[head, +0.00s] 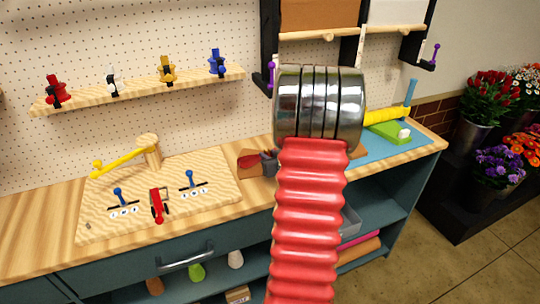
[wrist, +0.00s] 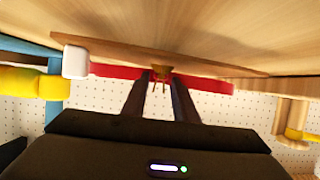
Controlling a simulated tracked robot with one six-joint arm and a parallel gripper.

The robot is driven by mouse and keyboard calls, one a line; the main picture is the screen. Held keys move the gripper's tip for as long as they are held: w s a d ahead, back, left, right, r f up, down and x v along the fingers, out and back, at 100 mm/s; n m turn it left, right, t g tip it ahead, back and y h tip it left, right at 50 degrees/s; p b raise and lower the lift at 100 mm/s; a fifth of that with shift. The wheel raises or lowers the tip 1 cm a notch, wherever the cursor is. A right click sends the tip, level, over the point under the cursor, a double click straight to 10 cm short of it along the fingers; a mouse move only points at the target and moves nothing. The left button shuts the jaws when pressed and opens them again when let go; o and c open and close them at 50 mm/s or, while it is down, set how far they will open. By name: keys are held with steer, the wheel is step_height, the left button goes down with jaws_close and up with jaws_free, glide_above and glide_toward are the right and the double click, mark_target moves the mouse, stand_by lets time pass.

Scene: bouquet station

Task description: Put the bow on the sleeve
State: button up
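A red bow with a gold knot (wrist: 161,73) sits between my gripper's fingertips (wrist: 161,80) in the wrist view. The fingers close on the knot, and the red loops stick out to both sides. The brown sleeve (wrist: 110,52) lies right by the bow in the wrist view. Whether the bow touches it I cannot tell. In the head view, my red ribbed arm covers most of the sleeve. A dark red part of the bow (head: 252,162) shows over its left end, beside a dark piece of my gripper (head: 268,163).
A wooden board (head: 120,225) with small levers and a yellow-handled post stands left on the bench. A blue mat (head: 420,138) with a green block (head: 384,132) and a yellow roller (head: 387,116) lies right. A shelf (head: 140,93) with colored clamps hangs behind.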

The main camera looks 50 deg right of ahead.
steer(key=o, duration=0.4)
steer(key=shift+r, duration=0.15)
steer(key=v, duration=1.2)
stand_by(0.8)
